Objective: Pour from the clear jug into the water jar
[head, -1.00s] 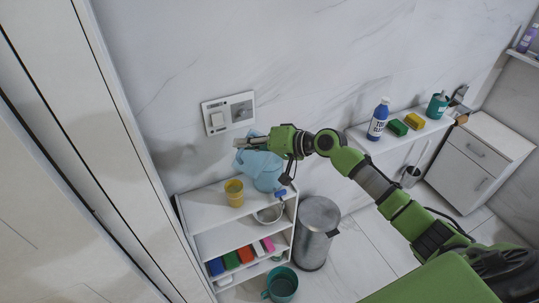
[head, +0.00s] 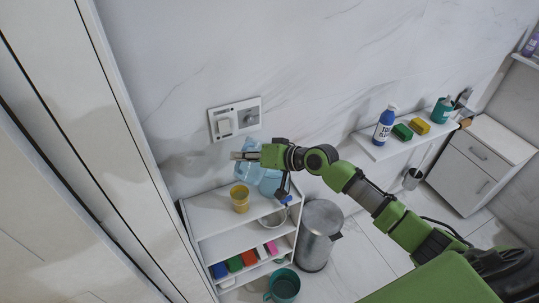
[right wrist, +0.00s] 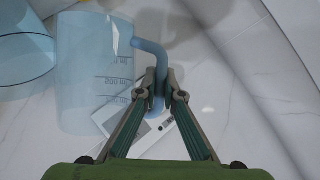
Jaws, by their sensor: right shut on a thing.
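The clear jug (right wrist: 95,75) is pale blue and see-through, with volume marks on its side. My right gripper (right wrist: 163,85) is shut on its handle. In the head view my right gripper (head: 238,155) holds the jug (head: 246,172) above the shelf unit, close to the wall. The water jar (head: 270,185), also translucent blue, stands on the top shelf just below and right of the jug, partly overlapped by it. A blue rim and wall at the left of the right wrist view (right wrist: 22,55) look like the jar. I cannot tell the liquid level. My left gripper is out of view.
A yellow cup (head: 240,199) stands on the top shelf, left of the jar. A wall switch plate (head: 235,119) is behind the jug. A metal bin (head: 318,235) stands to the right.

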